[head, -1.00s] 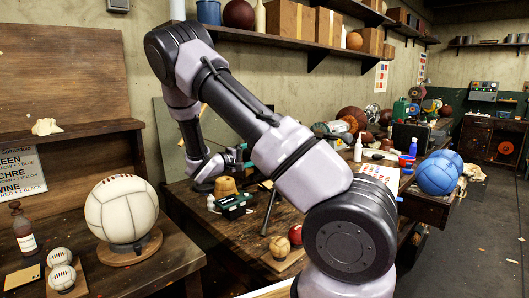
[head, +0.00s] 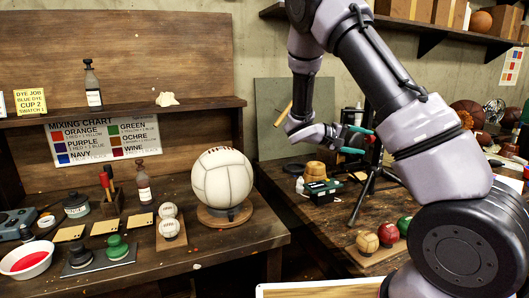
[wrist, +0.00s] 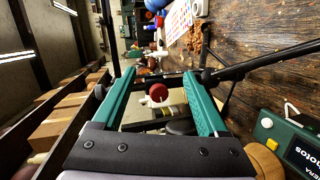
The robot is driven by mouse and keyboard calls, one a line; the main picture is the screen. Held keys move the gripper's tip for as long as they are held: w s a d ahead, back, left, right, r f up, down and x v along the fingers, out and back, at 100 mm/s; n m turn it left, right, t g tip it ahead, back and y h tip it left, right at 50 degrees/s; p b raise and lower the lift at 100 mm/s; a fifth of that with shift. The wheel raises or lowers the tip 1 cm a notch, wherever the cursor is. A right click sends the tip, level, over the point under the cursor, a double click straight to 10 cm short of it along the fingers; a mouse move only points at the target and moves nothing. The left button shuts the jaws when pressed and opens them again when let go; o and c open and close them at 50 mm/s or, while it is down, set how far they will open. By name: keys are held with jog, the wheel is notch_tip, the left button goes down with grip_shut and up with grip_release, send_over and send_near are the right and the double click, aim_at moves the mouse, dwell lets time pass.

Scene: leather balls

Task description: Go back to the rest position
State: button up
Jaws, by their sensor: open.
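My gripper (head: 356,140) is open, at the end of my raised arm, above the right-hand workbench and close to a dark tripod (head: 368,185). Its two teal fingers (wrist: 160,76) stand apart in the wrist view. A small red round thing (wrist: 158,92) shows between them there; nothing is clearly held, and its distance is hard to judge.
A white ball (head: 222,178) sits on a round wooden stand on the left bench (head: 215,245). Bottles, dye pots, a red-filled bowl (head: 26,259) and small balls are there too. Tan, red and green balls line the right bench's front. A shelf (head: 440,45) runs above.

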jog(key=s+r+m+g+y, duration=0.4)
jog(key=s+y, duration=0.4)
jog(key=s, duration=0.5)
jog(key=s+a+r+m+t+y, duration=0.1)
jog(key=s+a+r+t+y, duration=0.7)
jog(key=s+a+r, duration=0.3)
jog(key=s+r+y, duration=0.1)
jog(key=s+r, duration=0.2)
jog(key=shift+t, duration=0.3)
